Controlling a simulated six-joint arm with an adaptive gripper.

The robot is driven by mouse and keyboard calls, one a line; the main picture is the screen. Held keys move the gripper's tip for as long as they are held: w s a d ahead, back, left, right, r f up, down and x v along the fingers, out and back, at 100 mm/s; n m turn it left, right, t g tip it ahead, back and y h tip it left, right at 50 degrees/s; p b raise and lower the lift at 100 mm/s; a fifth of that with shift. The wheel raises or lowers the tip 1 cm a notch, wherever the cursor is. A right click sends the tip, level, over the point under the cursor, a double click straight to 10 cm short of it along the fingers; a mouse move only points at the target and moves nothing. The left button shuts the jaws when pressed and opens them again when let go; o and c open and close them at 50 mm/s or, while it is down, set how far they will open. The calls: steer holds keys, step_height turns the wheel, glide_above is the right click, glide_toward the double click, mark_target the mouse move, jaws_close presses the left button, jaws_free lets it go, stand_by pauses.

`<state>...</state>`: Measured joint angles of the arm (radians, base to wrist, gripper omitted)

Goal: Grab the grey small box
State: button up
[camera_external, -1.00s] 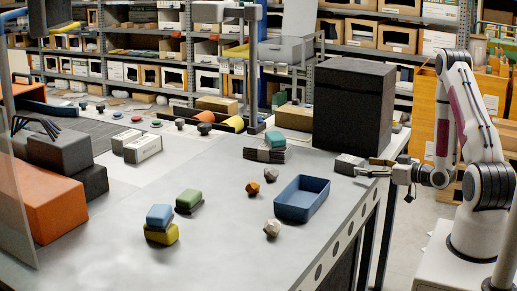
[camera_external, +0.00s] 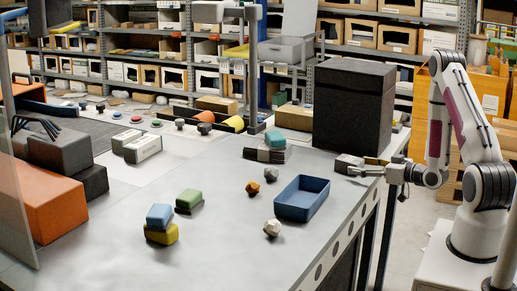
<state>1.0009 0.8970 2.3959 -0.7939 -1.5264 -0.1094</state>
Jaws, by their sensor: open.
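A small grey box (camera_external: 345,161) lies on the grey table near its right edge, in front of the large black box. My gripper (camera_external: 364,168) reaches in from the right, low over the table, with its fingers at the right end of the small box. The gripper is open. One finger shows in front of the box's near side and the other towards its far side. I cannot tell whether either finger touches it.
The large black box (camera_external: 353,105) stands close behind my gripper. A blue open tray (camera_external: 302,207) sits in front and to the left. Bare table lies between.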

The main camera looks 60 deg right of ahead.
mark_target(350, 164)
steer(key=shift+w, duration=0.1)
steer(key=shift+x, duration=2.5)
steer(key=shift+d, duration=0.1)
steer(key=c, duration=1.3)
